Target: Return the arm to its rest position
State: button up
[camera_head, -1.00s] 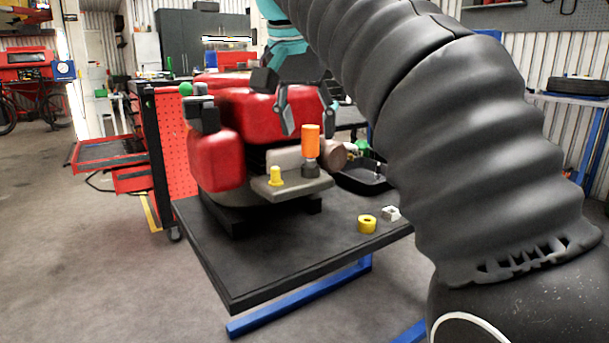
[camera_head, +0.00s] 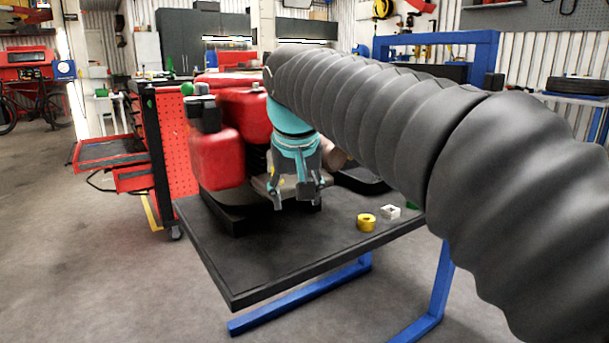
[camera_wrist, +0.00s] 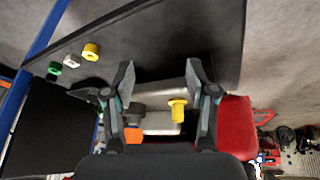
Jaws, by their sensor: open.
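My gripper (camera_head: 298,203) is at the end of my arm, pointing down in front of the red engine (camera_head: 245,112) on the black-topped table (camera_head: 265,262). In the wrist view my gripper (camera_wrist: 160,68) has its two fingers spread wide with nothing held between them. Beyond the fingers lie a yellow peg (camera_wrist: 178,109) and an orange cylinder (camera_wrist: 133,135) by a grey plate (camera_wrist: 160,122). In the head view my gripper and arm hide the orange cylinder and most of the plate.
A red tool cart (camera_head: 172,140) stands left. The table's front is clear.

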jog(key=s+d+f+m, duration=0.1)
jog(key=s+d+f, duration=0.7)
jog(key=s, duration=0.3)
jog(key=s+d+f+m+p, duration=0.1)
jog(key=s+d+f, duration=0.8)
jog(key=s+f, duration=0.1)
jog(key=shift+s+f+t, duration=0.35)
jog(key=shift+f+t, duration=0.05)
jog(key=shift+d, duration=0.1)
